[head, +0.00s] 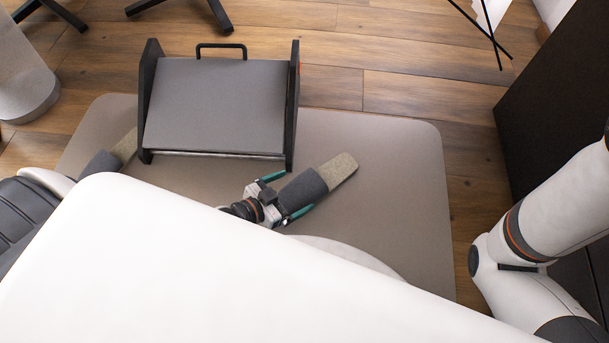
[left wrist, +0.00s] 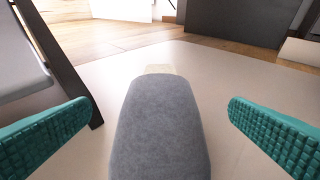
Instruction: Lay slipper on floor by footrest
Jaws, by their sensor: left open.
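A grey slipper with a tan sole (head: 306,186) lies on the beige floor mat, to the right of the footrest. The footrest (head: 215,105) has a tilted grey plate between black side panels. My left gripper (head: 289,196) is open, with its teal fingers on either side of the slipper and apart from it. In the left wrist view the slipper's grey upper (left wrist: 160,125) fills the middle between the two fingers. A second slipper (head: 108,162) shows at the footrest's left, partly hidden. My right gripper is not in view; part of my right arm shows at the right.
The beige mat (head: 400,170) is clear to the right of the slipper. A dark cabinet (head: 555,95) stands at the right. Dark chair legs (head: 180,8) are at the top, and a grey cylinder (head: 22,80) is at the upper left.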

